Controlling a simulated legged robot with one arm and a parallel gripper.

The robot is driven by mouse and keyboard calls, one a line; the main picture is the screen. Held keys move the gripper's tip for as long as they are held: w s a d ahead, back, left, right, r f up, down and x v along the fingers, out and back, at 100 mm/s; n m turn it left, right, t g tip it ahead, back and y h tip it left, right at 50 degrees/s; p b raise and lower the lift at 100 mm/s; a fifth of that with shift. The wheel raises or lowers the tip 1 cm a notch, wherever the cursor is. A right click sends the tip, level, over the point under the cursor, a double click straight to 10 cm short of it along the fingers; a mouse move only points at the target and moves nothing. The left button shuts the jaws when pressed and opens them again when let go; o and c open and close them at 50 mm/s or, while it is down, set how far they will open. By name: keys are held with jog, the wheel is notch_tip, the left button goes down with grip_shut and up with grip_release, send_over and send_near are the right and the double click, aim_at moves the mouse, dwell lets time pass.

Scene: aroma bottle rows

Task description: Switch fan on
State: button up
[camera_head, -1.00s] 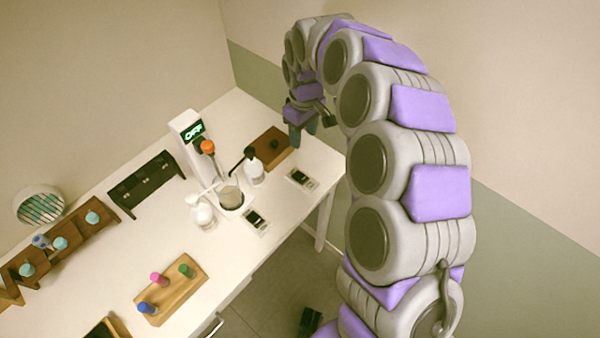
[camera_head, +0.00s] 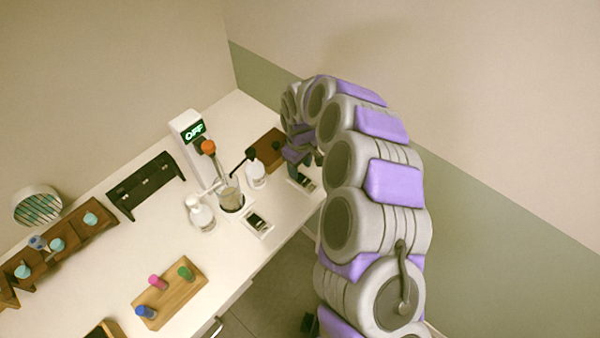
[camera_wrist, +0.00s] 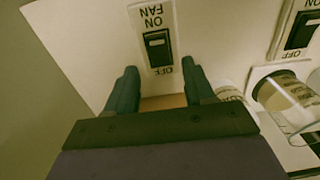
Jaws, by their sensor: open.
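The fan switch (camera_wrist: 157,48) shows in the wrist view as a black rocker on a white plate. Its plate reads "FAN", "ON" and "OFF", upside down in this view. My gripper (camera_wrist: 160,84) is open and empty, with its two dark fingers pointing at the switch, one on each side of its near end. I cannot tell whether the fingertips touch the plate. In the head view the fan switch plate (camera_head: 302,181) lies near the table's front right edge, partly hidden by my gripper (camera_head: 300,172).
A second switch (camera_wrist: 302,30) sits to the right in the wrist view, beside a glass beaker (camera_wrist: 288,98). In the head view, a stirrer with an "OFF" display (camera_head: 194,131), two pump bottles (camera_head: 200,214) (camera_head: 255,174) and a brown board (camera_head: 268,150) stand nearby.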

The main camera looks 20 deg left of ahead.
aim_at(300, 177)
jog(key=shift+f, duration=1.75)
jog(key=shift+c, duration=0.4)
